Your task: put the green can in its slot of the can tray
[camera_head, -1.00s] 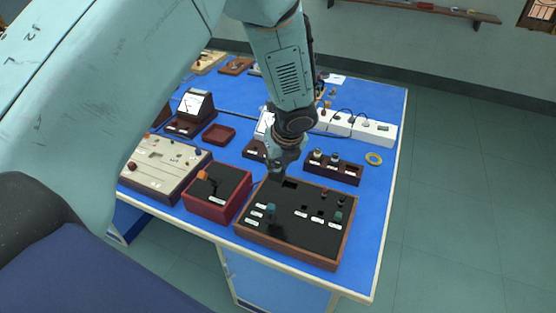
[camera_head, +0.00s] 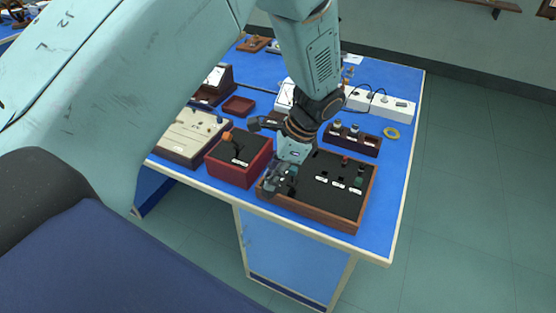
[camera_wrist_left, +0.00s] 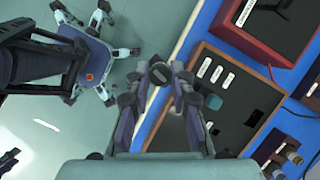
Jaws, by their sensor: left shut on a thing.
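My left gripper (camera_head: 283,182) is shut above the front left part of a wood-framed black panel (camera_head: 322,182). In the wrist view its fingers (camera_wrist_left: 160,76) close on a small dark grey thing (camera_wrist_left: 160,72). I cannot tell whether this is the green can; its sides are hidden. A dark rack (camera_head: 351,145), which looks like the can tray, holds small cans behind the panel. A pale-topped can (camera_head: 337,126) stands at its left. A greenish can (camera_wrist_left: 292,157) shows at the rack in the wrist view. My right gripper is not in view.
A teal block (camera_wrist_left: 213,102) stands on the panel beside my fingers. The blue table's right edge is clear.

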